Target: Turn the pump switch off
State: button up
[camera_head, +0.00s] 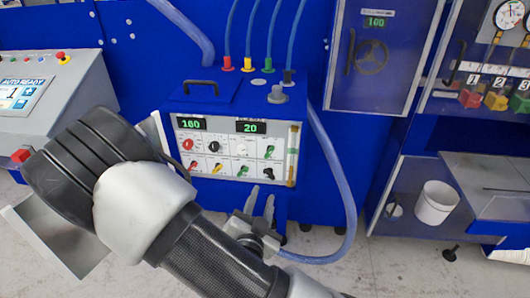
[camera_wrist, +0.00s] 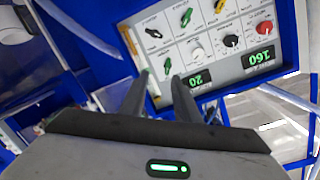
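The blue control box has a white panel (camera_head: 231,158) with small switches and knobs; its labels are too small to read, so I cannot tell which is the pump switch. An upper green switch (camera_head: 269,152) is at the right, above a black switch (camera_head: 268,173). The lower row also has red (camera_head: 193,166), yellow (camera_head: 217,168) and green (camera_head: 243,171) switches. My gripper (camera_head: 262,192) is in front of the panel's lower right, fingers apart and empty. In the wrist view my gripper (camera_wrist: 160,76) points at the upper green switch (camera_wrist: 167,66), apparently not touching.
Displays read 160 (camera_head: 191,124) and 20 (camera_head: 250,127). Several blue hoses rise from coloured plugs on the box top. A thick translucent hose (camera_head: 335,170) loops down the right side. A console (camera_head: 45,85) stands left; a white bucket (camera_head: 436,203) sits at right.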

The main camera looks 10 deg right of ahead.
jog(key=r+t, duration=0.1)
jog(key=t, duration=0.1)
jog(key=b, duration=0.2)
send_near(270, 154)
jog(key=shift+n, duration=0.4)
jog(key=x, duration=0.8)
jog(key=shift+w+r, duration=0.15)
jog(key=shift+w, duration=0.2)
jog(key=shift+c, duration=0.4)
grip_shut()
